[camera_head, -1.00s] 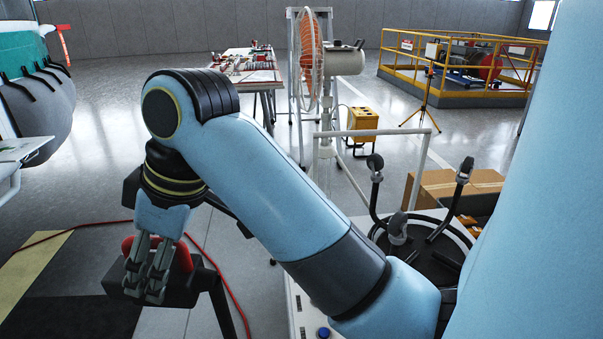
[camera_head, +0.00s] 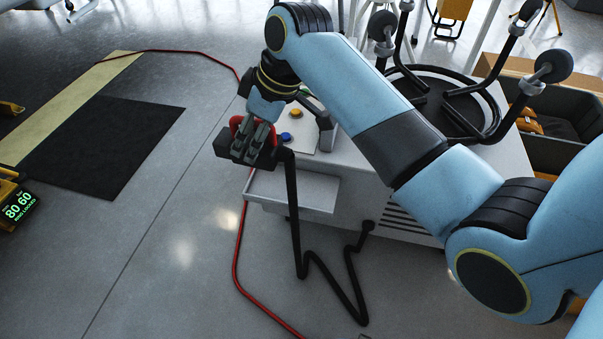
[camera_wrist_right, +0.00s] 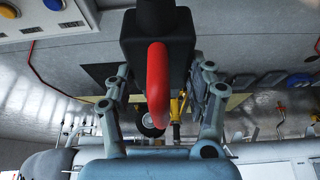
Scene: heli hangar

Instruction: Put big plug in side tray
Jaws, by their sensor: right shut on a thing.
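The big plug is a black block with a red handle (camera_wrist_right: 158,84); a thick black cable hangs from it. In the head view the plug (camera_head: 224,147) is up in the air, left of the white cart's front corner. My right gripper (camera_head: 251,143) is shut on it. In the wrist view the gripper's fingers (camera_wrist_right: 158,98) lie on both sides of the plug. The side tray (camera_head: 325,190) is a shallow pale tray on the cart's side, lower right of the plug in the head view. It looks empty. My left gripper is out of view.
The black cable (camera_head: 293,215) runs down past the tray's left part and zigzags to the right. A red hose (camera_head: 236,262) lies on the floor. The cart's top has buttons (camera_head: 296,113) and a black ring with padded arms (camera_head: 445,100).

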